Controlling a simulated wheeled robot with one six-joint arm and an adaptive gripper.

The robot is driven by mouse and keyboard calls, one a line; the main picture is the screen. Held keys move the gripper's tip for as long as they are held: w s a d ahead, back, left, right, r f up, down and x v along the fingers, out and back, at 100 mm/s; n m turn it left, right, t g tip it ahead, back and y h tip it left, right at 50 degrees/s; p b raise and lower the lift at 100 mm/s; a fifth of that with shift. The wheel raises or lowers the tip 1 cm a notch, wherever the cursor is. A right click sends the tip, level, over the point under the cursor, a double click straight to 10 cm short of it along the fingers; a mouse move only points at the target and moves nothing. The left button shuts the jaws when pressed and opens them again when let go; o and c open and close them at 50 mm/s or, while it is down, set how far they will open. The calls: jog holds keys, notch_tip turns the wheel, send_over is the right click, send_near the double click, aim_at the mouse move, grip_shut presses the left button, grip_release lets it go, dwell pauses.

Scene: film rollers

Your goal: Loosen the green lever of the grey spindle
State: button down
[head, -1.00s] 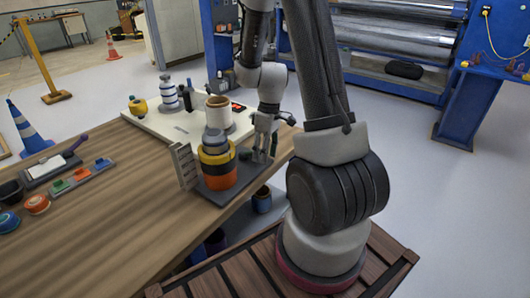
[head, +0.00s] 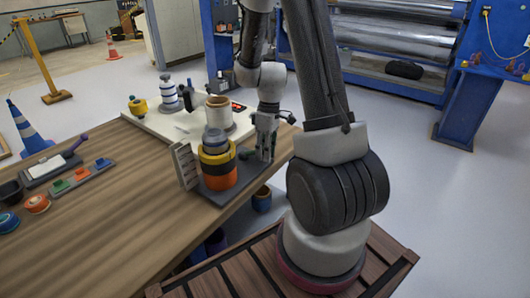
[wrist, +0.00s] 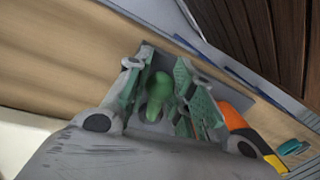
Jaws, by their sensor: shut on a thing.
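My gripper (head: 265,156) points down at the right edge of the dark grey base plate (head: 222,193), beside the stack of rolls. In the wrist view a green lever (wrist: 160,88) with a rounded end lies between the two fingers, and my gripper is shut on it. In the head view a small dark green part (head: 244,153) shows between the stack and the fingers. The stack has an orange roll (head: 218,177), a yellow roll and grey-blue rolls on top. The rolls hide whatever spindle stands inside them.
A pale slotted bracket (head: 185,164) stands left of the stack. Trays and small rolls lie at the far left. The table's middle is clear.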

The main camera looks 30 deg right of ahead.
jog(key=w+n, duration=0.1)
jog(key=d+n, duration=0.1)
jog(key=n, duration=0.1)
jog(key=shift+w+d, duration=0.15)
jog(key=shift+w, duration=0.2)
jog(key=w+n, duration=0.1)
jog(key=n, duration=0.1)
jog(key=shift+w+d+n+g+h, duration=0.35)
jog(key=shift+n+g+h, duration=0.05)
jog(key=w+n, duration=0.1)
jog(key=n, duration=0.1)
jog(key=shift+w+d+n, duration=0.2)
jog(key=shift+w+n, duration=0.1)
jog(key=shift+w, duration=0.05)
jog(key=shift+w+a+n+h, duration=0.1)
jog(key=shift+w+n+h, duration=0.2)
jog(key=shift+w+n, duration=0.45)
jog(key=shift+w+n+h, duration=0.3)
jog(key=shift+w+n, duration=0.1)
jog(key=shift+n, duration=0.65)
jog(key=c, duration=1.2)
grip_release()
jog(key=shift+r, duration=0.1)
